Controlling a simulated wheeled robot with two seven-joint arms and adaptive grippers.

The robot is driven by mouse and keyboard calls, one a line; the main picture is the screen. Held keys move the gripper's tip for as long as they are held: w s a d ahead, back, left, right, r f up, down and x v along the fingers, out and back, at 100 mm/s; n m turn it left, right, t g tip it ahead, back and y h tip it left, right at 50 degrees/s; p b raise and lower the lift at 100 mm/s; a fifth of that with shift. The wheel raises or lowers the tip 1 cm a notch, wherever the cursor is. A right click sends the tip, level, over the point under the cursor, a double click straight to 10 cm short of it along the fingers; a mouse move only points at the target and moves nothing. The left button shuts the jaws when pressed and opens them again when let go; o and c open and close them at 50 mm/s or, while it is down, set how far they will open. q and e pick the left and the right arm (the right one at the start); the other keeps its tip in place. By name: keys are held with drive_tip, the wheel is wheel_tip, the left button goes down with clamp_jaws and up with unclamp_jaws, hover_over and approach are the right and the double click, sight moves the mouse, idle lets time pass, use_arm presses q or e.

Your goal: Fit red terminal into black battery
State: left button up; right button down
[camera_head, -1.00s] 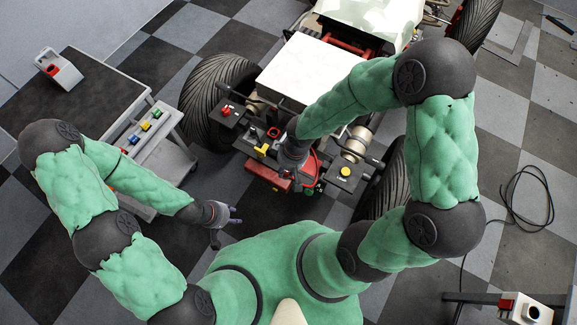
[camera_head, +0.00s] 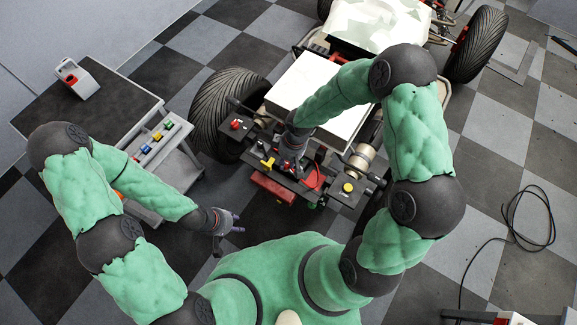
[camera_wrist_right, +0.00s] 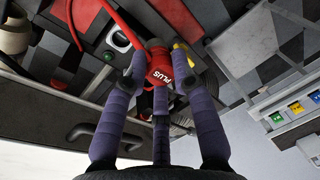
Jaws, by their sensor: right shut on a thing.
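The red terminal (camera_wrist_right: 160,66), marked PLUS, is between the fingers of my right gripper (camera_wrist_right: 155,80) in the right wrist view. A red cable (camera_wrist_right: 118,22) runs from it. In the head view my right gripper (camera_head: 291,168) is over the vehicle's rear end, and the red cable (camera_head: 316,179) shows beside it. I cannot clearly tell the black battery from the other dark parts there; the gripper and forearm cover part of that area. My left gripper (camera_head: 228,226) is empty, its fingers spread, over the floor left of the vehicle.
A block with a red knob (camera_head: 236,124) and one with a yellow knob (camera_head: 348,187) flank the rear end. A red box (camera_head: 272,187) sticks out in front. A large tyre (camera_head: 226,108) stands left. A cart (camera_head: 165,145) carries small coloured parts.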

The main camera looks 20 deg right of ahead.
drive_tip(key=shift+n, duration=0.4)
drive_tip(key=shift+w+d+p, duration=0.2)
drive_tip(key=shift+w+p, duration=0.2)
drive_tip(key=shift+w, duration=1.05)
drive_tip(key=shift+w+d+p, duration=0.15)
drive_tip(key=shift+w+p, duration=0.2)
drive_tip(key=shift+w, duration=1.1)
drive_tip(key=w+n+b, duration=0.1)
drive_tip(key=w, duration=0.7)
drive_tip(key=shift+d, duration=0.45)
drive_tip(key=shift+f, duration=0.1)
drive_tip(key=shift+f+b, duration=0.4)
drive_tip(key=shift+f, duration=0.05)
